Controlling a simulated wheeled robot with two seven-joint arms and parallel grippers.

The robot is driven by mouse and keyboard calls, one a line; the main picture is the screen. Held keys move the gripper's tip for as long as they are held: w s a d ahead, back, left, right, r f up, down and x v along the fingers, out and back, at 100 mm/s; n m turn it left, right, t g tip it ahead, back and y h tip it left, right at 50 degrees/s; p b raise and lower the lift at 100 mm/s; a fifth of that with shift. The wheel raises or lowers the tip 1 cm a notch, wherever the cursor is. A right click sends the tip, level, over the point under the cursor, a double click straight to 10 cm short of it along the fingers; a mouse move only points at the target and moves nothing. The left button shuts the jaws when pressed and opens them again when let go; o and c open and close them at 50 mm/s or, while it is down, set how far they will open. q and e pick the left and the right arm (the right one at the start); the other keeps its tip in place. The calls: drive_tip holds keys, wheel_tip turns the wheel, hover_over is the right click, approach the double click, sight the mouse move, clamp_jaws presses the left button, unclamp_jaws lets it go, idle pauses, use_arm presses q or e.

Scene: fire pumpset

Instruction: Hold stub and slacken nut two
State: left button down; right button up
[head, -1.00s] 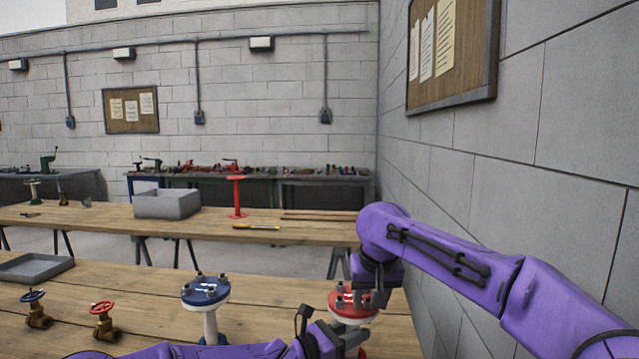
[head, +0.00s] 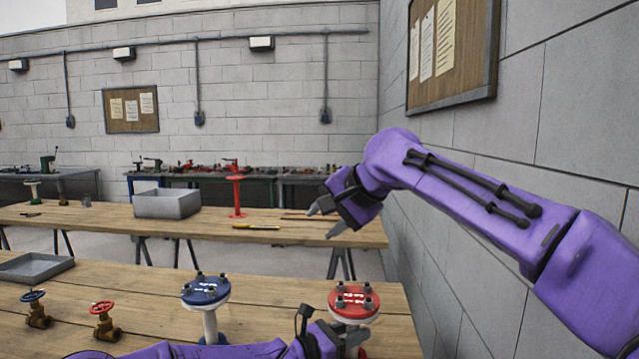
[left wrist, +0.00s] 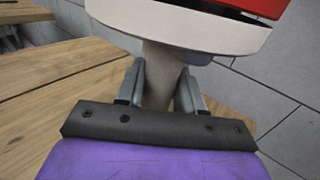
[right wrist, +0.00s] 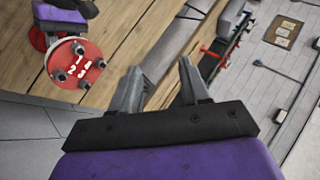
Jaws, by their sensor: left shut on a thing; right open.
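The stub with the red flange (head: 353,302) stands upright at the right end of the near bench. Several bolts with nuts ring its top, and white numerals show on it in the right wrist view (right wrist: 76,63). My left gripper (head: 350,338) is shut around the pale neck (left wrist: 158,72) of this stub, below the flange. In the left wrist view the fingers (left wrist: 160,88) press it from both sides. My right gripper (head: 322,222) is open and empty, raised above and behind the red flange, clear of the nuts. Its fingers also show apart in the right wrist view (right wrist: 158,76).
A blue-flanged stub (head: 206,291) stands left of the red one. Two small valves, one blue-wheeled (head: 37,308) and one red-wheeled (head: 104,320), and a grey tray (head: 36,267) are further left. A block wall (head: 580,130) rises close on the right.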

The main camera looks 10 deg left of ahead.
drive_tip(key=w+a+r+m+t+y, duration=0.1)
drive_tip(key=w+r+m+t+y, duration=0.1)
drive_tip(key=r+m, duration=0.4)
drive_tip(key=w+r+m+t+y, duration=0.1)
drive_tip(key=r+m+t+y, duration=0.2)
drive_tip(key=r+m, duration=0.3)
drive_tip(key=shift+w+a+r+t, duration=0.4)
drive_tip(key=shift+r+t, duration=0.4)
drive_tip(key=shift+r, duration=0.2)
